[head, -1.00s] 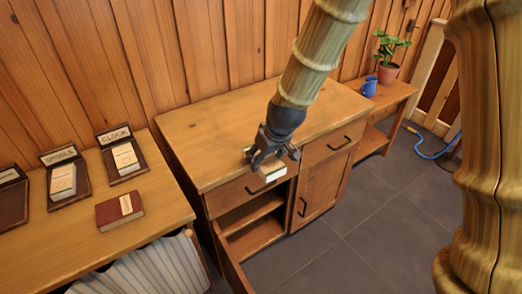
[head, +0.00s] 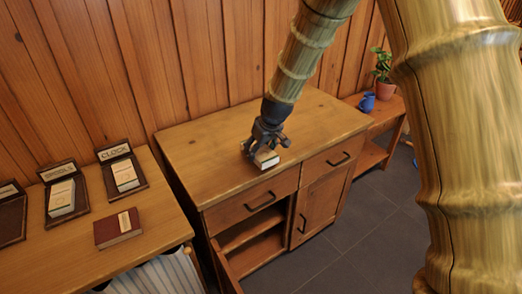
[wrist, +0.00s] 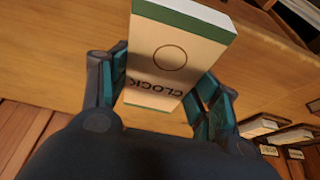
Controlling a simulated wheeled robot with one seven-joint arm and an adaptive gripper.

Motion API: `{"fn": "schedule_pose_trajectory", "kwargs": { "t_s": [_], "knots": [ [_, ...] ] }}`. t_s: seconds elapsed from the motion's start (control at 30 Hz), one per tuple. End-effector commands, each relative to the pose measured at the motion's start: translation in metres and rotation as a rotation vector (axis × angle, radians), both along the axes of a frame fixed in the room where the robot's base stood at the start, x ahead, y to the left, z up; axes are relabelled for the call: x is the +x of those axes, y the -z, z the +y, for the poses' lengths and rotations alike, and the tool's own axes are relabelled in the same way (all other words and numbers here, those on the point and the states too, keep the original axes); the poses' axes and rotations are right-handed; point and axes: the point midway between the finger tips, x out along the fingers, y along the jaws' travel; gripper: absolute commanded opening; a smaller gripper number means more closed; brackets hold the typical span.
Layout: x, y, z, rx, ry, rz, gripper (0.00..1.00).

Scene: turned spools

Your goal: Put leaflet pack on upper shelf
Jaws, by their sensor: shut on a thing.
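The leaflet pack (head: 266,160) is a cream block with green edges. In the wrist view the pack (wrist: 172,58) shows the word CLOCK and a circle on its face. My gripper (head: 264,146) is shut on it, a finger on each side. In the head view it is over the front part of the wooden cabinet's top (head: 310,108); I cannot tell whether the pack touches the top. The upper shelf (head: 240,232) shows inside the cabinet's open left compartment, below the drawer and partly hidden by the frame and door.
The cabinet's open door (head: 226,268) sticks out at the front left. A table (head: 160,205) at left bears a red book (head: 118,228) and labelled stands holding packs, one marked CLOCK (head: 123,173). A low bench at right bears a blue jug (head: 367,102) and a potted plant (head: 384,75).

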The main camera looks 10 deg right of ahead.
Motion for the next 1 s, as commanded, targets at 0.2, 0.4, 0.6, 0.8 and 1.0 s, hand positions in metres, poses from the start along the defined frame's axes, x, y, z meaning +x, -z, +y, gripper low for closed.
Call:
{"fn": "schedule_pose_trajectory", "kwargs": {
  "t_s": [0.2, 0.4, 0.6, 0.8, 1.0],
  "knots": [
    [0.025, 0.001, -0.004, 0.001, 0.001, -0.001, 0.34],
    [0.027, 0.01, -0.004, 0.001, 0.001, 0.001, 0.34],
    [0.027, 0.032, -0.005, 0.001, 0.003, 0.001, 0.34],
    [0.027, 0.037, -0.004, 0.0, 0.001, -0.001, 0.34],
    [0.027, 0.039, -0.004, 0.0, 0.001, -0.001, 0.34]
  ]
}}
